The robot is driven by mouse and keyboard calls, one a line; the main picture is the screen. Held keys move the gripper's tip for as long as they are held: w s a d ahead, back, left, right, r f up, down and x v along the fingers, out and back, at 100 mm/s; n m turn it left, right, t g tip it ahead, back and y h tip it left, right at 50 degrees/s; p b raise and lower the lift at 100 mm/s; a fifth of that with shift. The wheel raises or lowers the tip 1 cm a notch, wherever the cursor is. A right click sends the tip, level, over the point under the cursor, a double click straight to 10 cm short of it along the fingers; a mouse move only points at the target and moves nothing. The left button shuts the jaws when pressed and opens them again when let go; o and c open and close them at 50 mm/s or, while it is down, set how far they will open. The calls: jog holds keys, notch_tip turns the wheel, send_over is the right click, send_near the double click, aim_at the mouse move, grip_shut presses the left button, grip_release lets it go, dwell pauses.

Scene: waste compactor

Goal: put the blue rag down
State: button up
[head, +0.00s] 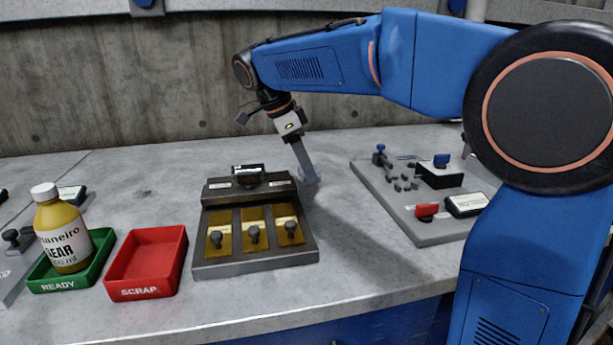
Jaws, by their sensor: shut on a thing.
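My gripper (304,163) points down over the worktop, just right of the grey fixture with brass plates. It is shut on the blue rag, of which only a small pale grey-blue piece (311,178) seems to show at the fingertips. The rag's full shape cannot be made out. Whether the piece touches the worktop (340,255) cannot be told.
The grey fixture (255,260) stands beside my gripper. A red SCRAP tray (138,293) and a green READY tray (60,284) with a yellow bottle (63,232) are at left. A grey panel (425,230) with red and blue controls lies right. Worktop between fixture and panel is clear.

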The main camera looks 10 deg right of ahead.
aim_at(315, 168)
notch_tip(315, 168, up, 7)
jog(key=shift+r, duration=0.1)
jog(key=shift+d, duration=0.15)
dwell(0.5)
jog(key=shift+d, duration=1.35)
notch_tip(315, 168, down, 5)
jog(key=shift+f, duration=2.4)
jog(key=o, duration=1.1)
jog(key=shift+f, duration=0.15)
